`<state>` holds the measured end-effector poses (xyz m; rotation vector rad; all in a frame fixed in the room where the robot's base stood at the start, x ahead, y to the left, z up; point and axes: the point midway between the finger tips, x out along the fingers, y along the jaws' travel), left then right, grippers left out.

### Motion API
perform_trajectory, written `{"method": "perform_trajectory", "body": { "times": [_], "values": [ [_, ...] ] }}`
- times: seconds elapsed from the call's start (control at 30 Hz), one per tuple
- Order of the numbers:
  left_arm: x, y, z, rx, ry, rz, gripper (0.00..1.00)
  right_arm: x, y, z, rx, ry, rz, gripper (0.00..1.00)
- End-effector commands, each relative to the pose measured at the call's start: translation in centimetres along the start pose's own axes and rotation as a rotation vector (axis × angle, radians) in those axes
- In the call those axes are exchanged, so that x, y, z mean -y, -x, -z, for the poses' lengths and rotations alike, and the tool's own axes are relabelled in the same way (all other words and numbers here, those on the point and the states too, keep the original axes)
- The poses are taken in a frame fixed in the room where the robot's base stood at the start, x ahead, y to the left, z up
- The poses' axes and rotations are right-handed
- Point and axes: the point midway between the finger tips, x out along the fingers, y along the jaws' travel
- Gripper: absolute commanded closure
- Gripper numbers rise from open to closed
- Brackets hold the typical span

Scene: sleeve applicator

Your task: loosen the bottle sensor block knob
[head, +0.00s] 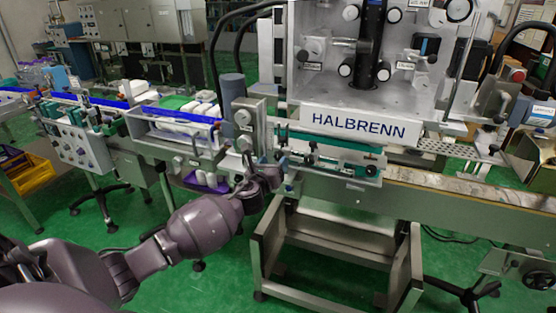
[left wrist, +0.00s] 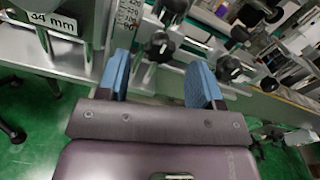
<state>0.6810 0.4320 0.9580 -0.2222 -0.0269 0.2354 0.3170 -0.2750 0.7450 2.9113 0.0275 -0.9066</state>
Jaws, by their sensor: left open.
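My left gripper (head: 264,174) is at the front of the labelling machine, just below a grey bracket with round knobs. In the left wrist view its two blue-padded fingers (left wrist: 158,68) are apart with nothing held. A black lobed knob (left wrist: 158,47) shows between and just beyond the fingertips, beside a vertical metal scale (left wrist: 128,22). Another black knob (left wrist: 230,68) sits just right of the right finger. I cannot tell from any label which of these is the bottle sensor block knob. Whether a finger touches a knob is not clear. My right gripper is not in view.
The HALBRENN panel (head: 360,125) and a green-edged rail (head: 325,140) lie right of the gripper. A conveyor (head: 470,188) runs to the right. Open green floor (head: 160,225) lies below left.

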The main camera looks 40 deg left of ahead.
Motion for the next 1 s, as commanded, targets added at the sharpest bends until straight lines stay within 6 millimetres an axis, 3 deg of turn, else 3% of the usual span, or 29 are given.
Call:
{"method": "perform_trajectory", "body": {
  "times": [0.1,0.3,0.67,1.0],
  "values": [
    [0.0,-1.7,0.2,-0.001,0.0,0.0,0.4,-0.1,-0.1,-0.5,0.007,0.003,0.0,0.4],
    [0.0,-3.2,0.1,-0.001,0.001,0.0,0.4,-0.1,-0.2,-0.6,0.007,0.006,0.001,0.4],
    [0.0,-3.5,0.0,-0.001,0.001,0.001,0.4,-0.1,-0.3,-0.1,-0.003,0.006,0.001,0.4],
    [0.0,-3.5,0.0,-0.001,0.001,0.001,0.89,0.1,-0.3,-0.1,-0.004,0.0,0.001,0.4]
  ]
}}
